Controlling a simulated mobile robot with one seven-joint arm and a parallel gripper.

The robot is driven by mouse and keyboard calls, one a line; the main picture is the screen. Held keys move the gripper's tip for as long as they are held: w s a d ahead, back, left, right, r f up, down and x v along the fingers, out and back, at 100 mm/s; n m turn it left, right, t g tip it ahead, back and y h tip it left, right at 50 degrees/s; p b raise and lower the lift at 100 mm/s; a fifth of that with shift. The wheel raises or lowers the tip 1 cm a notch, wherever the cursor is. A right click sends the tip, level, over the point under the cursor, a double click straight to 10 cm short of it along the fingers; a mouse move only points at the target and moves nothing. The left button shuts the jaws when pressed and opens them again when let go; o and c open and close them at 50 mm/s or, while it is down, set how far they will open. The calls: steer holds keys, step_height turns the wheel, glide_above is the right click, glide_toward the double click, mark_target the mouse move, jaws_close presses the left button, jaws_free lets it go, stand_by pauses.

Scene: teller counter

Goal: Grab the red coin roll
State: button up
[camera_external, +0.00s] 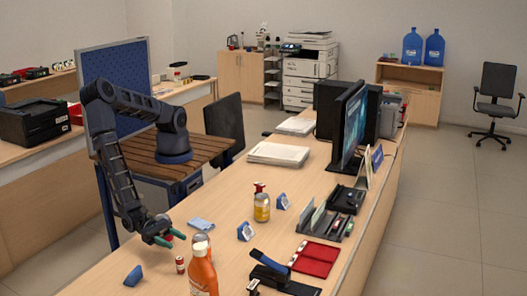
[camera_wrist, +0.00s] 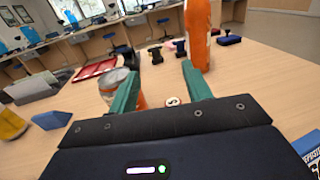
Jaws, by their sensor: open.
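A small red roll (camera_external: 180,264) with a pale band stands upright on the wooden counter in the external view, just below and right of my gripper (camera_external: 170,238). In the wrist view a small round pale end (camera_wrist: 172,101) shows low between the green fingers of my gripper (camera_wrist: 160,80); it looks like the top of that roll, and its red side is hardly visible. The fingers are apart, with nothing held. A patch of red also shows by the fingertips in the external view; I cannot tell what it is.
An orange bottle (camera_external: 203,272) stands close right of the roll, with an orange can (camera_wrist: 115,82) near it, partly behind my left finger in the wrist view.

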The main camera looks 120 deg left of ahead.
mark_target(184, 274)
steer(key=shift+h, duration=0.3)
steer(key=shift+s+d+f, duration=0.15)
steer(key=shift+f, duration=1.75)
steer(key=shift+s+d+f, duration=0.1)
steer(key=shift+d+f, duration=0.05)
steer(key=shift+f, duration=1.75)
steer(key=w, duration=0.2)
steer(key=w+d, duration=0.1)
steer(key=w, duration=0.2)
steer(key=shift+r, duration=0.1)
jaws_close()
